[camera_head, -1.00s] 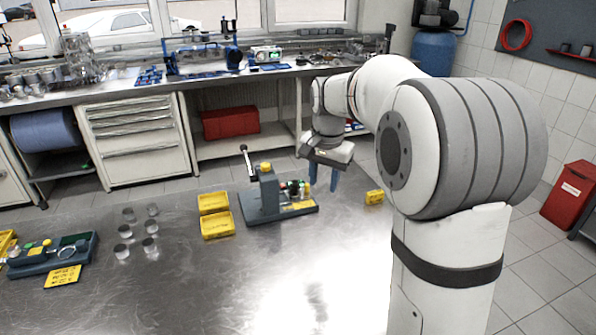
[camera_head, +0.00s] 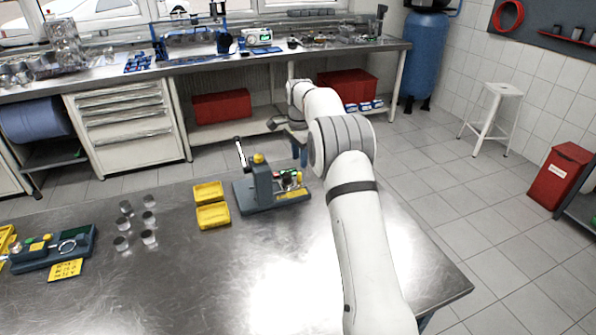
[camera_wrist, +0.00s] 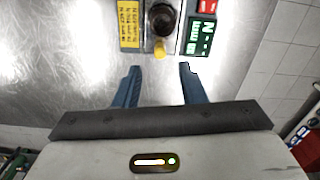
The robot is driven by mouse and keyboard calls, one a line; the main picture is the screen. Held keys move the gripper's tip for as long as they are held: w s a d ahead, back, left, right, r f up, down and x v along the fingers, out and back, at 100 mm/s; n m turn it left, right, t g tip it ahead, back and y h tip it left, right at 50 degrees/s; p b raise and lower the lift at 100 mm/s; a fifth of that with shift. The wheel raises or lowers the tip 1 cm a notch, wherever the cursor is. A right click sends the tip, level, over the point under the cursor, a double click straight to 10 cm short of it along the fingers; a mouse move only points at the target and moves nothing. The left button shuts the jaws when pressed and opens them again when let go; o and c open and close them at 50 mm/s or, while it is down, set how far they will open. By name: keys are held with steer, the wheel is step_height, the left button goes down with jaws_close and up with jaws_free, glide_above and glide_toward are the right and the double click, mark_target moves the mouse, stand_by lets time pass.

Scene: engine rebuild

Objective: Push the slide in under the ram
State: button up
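The bench press (camera_head: 263,188) stands on the metal table, with a dark grey-blue base, an upright column and a raised lever (camera_head: 240,152) on its left. The slide end carries a yellow knob (camera_wrist: 159,49) in the wrist view, with a dark round part (camera_wrist: 162,18) beyond it. How far the slide is in and the ram above it cannot be made out. My gripper (camera_wrist: 158,82) is open and empty. Its two blue fingers are apart, either side of the knob's line and short of it. In the head view my gripper (camera_head: 299,152) is at the press's right end.
A yellow label (camera_wrist: 129,22) and a green label (camera_wrist: 200,36) flank the slide. Two yellow trays (camera_head: 212,216) stand left of the press, with several small metal cylinders (camera_head: 122,243) beyond. A fixture (camera_head: 50,250) sits at far left. The table's front middle is clear.

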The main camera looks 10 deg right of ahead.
mark_target(299, 173)
steer(key=shift+f+p, duration=0.4)
steer(key=shift+f, duration=2.75)
jaws_close()
